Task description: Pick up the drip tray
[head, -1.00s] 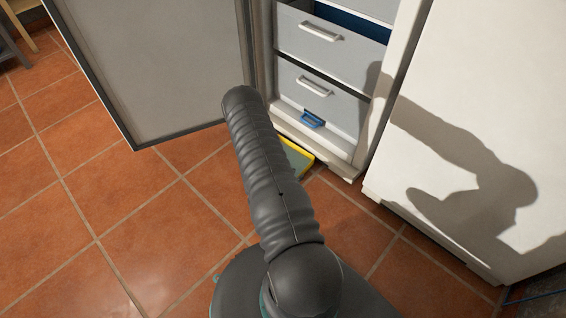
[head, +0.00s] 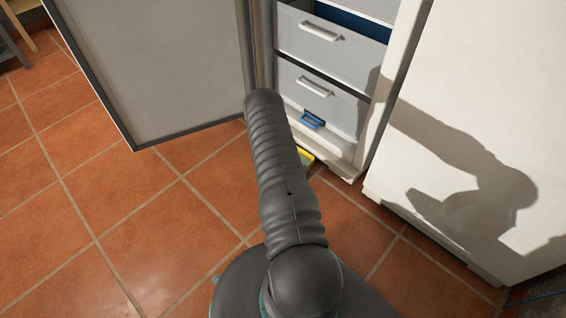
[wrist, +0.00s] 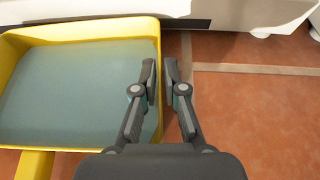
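The drip tray (wrist: 80,29) is yellow with a flat grey-blue inside, and fills the left of the wrist view. A yellow piece of it juts out at the lower left. In the head view a small yellow corner of the tray (head: 306,158) shows at the foot of the open fridge; my arm hides the rest. My gripper (wrist: 160,82) has its fingers almost together, one on each side of the tray's right wall. It looks shut on that wall. The tray appears to rest on the floor. The head view does not show the gripper.
The open fridge (head: 344,163) has drawers and a blue clip (head: 312,120) low in front. Its grey door (head: 160,70) stands open at left. A white appliance (head: 480,110) stands at right. Tiled floor (head: 130,215) is clear at left.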

